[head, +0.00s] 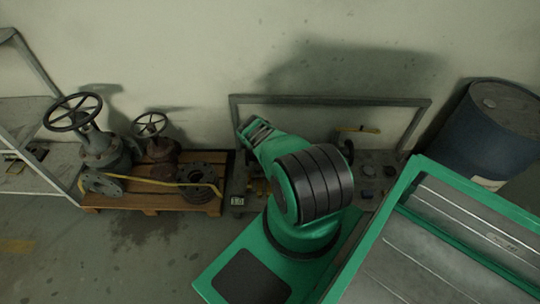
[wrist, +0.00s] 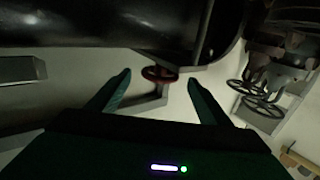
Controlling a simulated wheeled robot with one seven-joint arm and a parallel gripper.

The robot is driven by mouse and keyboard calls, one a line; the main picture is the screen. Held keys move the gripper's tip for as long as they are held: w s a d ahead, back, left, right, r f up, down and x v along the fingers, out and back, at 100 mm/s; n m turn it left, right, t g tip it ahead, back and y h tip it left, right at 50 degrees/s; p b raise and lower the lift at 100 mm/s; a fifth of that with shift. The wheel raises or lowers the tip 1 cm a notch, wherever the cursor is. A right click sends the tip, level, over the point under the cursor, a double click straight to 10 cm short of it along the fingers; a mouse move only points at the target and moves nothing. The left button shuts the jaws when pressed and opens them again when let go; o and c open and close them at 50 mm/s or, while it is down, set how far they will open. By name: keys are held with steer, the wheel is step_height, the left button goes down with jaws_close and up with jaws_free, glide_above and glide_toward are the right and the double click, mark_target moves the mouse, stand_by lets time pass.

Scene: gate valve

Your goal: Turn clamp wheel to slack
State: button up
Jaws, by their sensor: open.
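A small dark red handwheel (wrist: 160,74), which I take for the clamp wheel, shows in the wrist view. It sits under a large dark cylindrical body (wrist: 100,22), between the two fingertips as seen in the picture but farther off. My gripper (wrist: 159,80) is open and empty, its two green fingers spread apart, with no contact visible. In the head view my own arm covers part of the low test stand (head: 330,99), and I cannot make out the red wheel there.
A wooden pallet (head: 150,210) with large handwheel valves (head: 75,112) and a yellow bar stands left. The valves also show at right in the wrist view (wrist: 262,85). A blue drum (head: 490,130) stands right, against the wall. Bare floor lies front left.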

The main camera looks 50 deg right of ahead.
steer(key=shift+v, duration=2.75)
